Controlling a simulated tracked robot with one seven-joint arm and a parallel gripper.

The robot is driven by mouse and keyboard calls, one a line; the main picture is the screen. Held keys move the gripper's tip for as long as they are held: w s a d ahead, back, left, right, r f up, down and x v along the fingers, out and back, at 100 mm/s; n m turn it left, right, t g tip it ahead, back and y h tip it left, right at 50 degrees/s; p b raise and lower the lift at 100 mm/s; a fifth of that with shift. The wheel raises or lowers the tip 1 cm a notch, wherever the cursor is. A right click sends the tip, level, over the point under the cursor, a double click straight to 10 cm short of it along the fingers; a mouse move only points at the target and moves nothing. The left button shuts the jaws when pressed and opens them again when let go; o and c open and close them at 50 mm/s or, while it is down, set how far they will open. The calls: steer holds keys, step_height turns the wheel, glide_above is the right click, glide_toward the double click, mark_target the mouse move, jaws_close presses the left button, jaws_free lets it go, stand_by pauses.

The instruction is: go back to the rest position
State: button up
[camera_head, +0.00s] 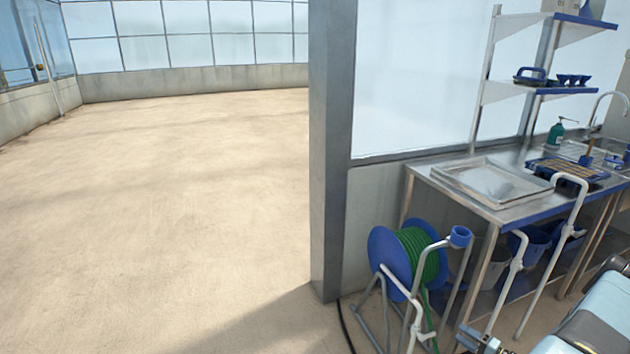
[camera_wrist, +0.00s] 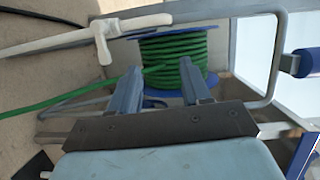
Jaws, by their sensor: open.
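My gripper (camera_wrist: 160,67) shows in the wrist view with its two grey-blue fingers apart and nothing between them. Beyond the fingertips is a blue hose reel wound with green hose (camera_wrist: 172,50). The gripper looks apart from the reel, but the exact gap cannot be judged. In the head view, light-blue parts of my own body show at the lower right corner. My gripper cannot be made out clearly there.
The hose reel (camera_head: 384,252) stands on a pipe frame before a steel bench (camera_head: 467,199). The bench bears a metal tray (camera_head: 478,163) and a seedling tray (camera_head: 566,170). A grey post (camera_head: 328,150) rises left of the reel. Open floor (camera_head: 160,200) lies left.

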steer(key=w+a+r+n+g+y, duration=0.1)
steer(key=w+a+r+n+g, duration=0.15)
steer(key=r, duration=0.55)
steer(key=w+a+r+n+g+y, duration=0.1)
steer(key=a+r+g, duration=0.15)
steer(key=r, duration=0.55)
steer(key=w+a+r+n+g, duration=0.2)
steer(key=r+g, duration=0.1)
steer(key=r, duration=0.5)
steer(key=s+a+r+n+g+h, duration=0.25)
steer(key=a+r, duration=0.25)
steer(key=r, duration=0.5)
steer(key=s+a+r+n+g+h, duration=0.1)
steer(key=a+r+g, duration=0.2)
steer(key=a+r, duration=0.5)
steer(key=s+a+r+n+h, duration=0.1)
steer(key=s+a+r+h, duration=0.25)
steer(key=s+r, duration=0.4)
steer(key=s+a+r+h, duration=0.2)
steer(key=s+a+r, duration=0.25)
steer(key=r, duration=0.55)
steer(key=s+a+r+t+h, duration=0.1)
steer(key=s+r+t, duration=0.1)
steer(key=s, duration=0.6)
steer(key=s+r+t+h, duration=0.2)
steer(key=s+r+t, duration=0.1)
steer(key=s, duration=0.5)
steer(key=shift+a+r, duration=0.35)
steer(key=shift+r, duration=0.55)
